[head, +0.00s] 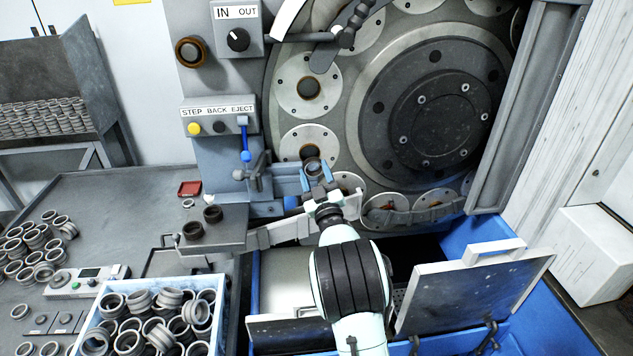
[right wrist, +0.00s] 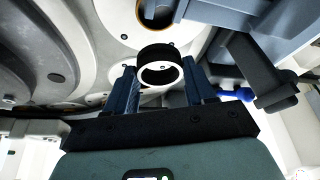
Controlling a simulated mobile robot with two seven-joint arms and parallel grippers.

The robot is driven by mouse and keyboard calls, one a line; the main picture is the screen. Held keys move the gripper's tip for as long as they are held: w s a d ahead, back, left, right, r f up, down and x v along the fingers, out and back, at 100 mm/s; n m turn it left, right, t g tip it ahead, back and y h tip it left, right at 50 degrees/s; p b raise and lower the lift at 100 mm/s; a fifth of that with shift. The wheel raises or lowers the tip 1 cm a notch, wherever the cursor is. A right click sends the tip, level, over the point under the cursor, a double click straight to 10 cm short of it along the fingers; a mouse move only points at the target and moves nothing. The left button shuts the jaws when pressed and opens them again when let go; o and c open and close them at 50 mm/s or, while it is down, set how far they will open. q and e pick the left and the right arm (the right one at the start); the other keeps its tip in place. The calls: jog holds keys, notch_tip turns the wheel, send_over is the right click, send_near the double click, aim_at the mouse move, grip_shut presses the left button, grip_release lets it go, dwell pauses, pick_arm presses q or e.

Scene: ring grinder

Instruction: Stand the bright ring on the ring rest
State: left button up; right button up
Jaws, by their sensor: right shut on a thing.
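My right gripper (head: 316,174) is in front of the lower left of the large disc, its blue fingers shut on a ring (head: 312,164). In the right wrist view the ring (right wrist: 155,54) looks dark on its outer wall and sits between the fingertips (right wrist: 159,70), its opening facing the camera. Whether it is the bright ring I cannot tell. Behind it is a pale round plate (head: 308,140) with a dark centre hole. I cannot make out which part is the ring rest. My left gripper is not in view.
A white bin (head: 218,345) full of grey rings stands at the lower left; more loose rings (head: 40,245) lie on the table. A red tray (head: 190,188) is near the shelf. A blue lever (head: 245,140) hangs left of the gripper. A grey hinged panel (head: 470,290) stands at right.

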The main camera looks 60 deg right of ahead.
jog(key=w+d, duration=0.2)
jog(key=shift+w+d, duration=0.2)
jog(key=shift+d, duration=0.2)
jog(key=shift+w+d+r+p, duration=0.1)
jog(key=shift+w+d+p, duration=0.35)
jog(key=shift+w+d, duration=0.55)
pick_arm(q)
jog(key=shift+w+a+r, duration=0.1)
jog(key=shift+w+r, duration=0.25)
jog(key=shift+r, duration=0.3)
pick_arm(e)
jog(key=shift+s+d+r, duration=0.1)
jog(key=shift+s+r, duration=0.05)
jog(key=shift+r, duration=0.15)
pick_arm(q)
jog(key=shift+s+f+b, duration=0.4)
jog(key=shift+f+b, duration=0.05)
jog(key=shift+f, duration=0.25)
pick_arm(e)
jog(key=shift+f, duration=0.55)
